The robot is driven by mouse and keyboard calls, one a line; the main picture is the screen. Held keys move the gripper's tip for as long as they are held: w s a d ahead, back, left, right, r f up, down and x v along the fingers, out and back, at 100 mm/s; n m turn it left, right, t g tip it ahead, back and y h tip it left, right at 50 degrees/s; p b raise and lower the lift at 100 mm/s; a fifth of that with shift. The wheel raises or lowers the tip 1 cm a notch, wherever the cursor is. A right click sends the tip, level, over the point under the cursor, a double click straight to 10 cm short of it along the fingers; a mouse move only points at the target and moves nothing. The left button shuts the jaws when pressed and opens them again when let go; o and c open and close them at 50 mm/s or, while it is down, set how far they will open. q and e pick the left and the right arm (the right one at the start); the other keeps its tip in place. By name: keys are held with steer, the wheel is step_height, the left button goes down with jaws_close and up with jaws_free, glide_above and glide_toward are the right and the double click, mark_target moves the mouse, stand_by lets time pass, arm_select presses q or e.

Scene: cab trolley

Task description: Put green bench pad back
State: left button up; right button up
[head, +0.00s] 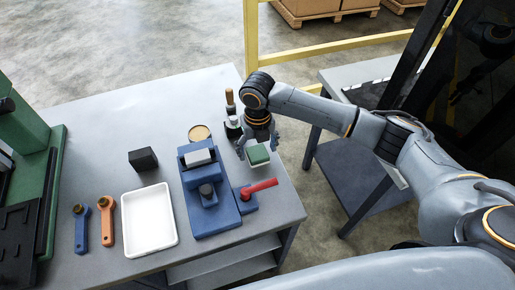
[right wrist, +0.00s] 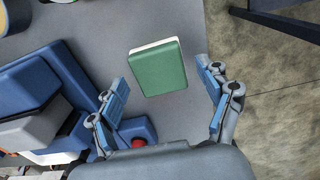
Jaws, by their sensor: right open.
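The green bench pad (head: 258,154) is a small green block with a pale lower layer, near the table's right edge. In the right wrist view the pad (right wrist: 158,70) shows ahead of the fingers, slightly turned, with grey table around it. My right gripper (head: 259,145) is above the pad, pointing down. Its two blue-padded fingers (right wrist: 162,80) are spread wide, one to each side of the pad, with nothing between them touching it. I cannot tell the exact height gap. My left gripper is not in view.
A blue vise-like fixture (head: 215,215) with a red handle (head: 258,188) stands left of the pad. A white tray (head: 150,245), black block (head: 143,159), blue wrench (head: 81,230) and orange wrench (head: 106,222) lie further left. Bottles (head: 230,100) stand behind. The floor drops away right.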

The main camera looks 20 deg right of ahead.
mark_target(257, 152)
step_height(257, 152, up, 12)
steer(key=b, duration=0.2)
stand_by(1.3)
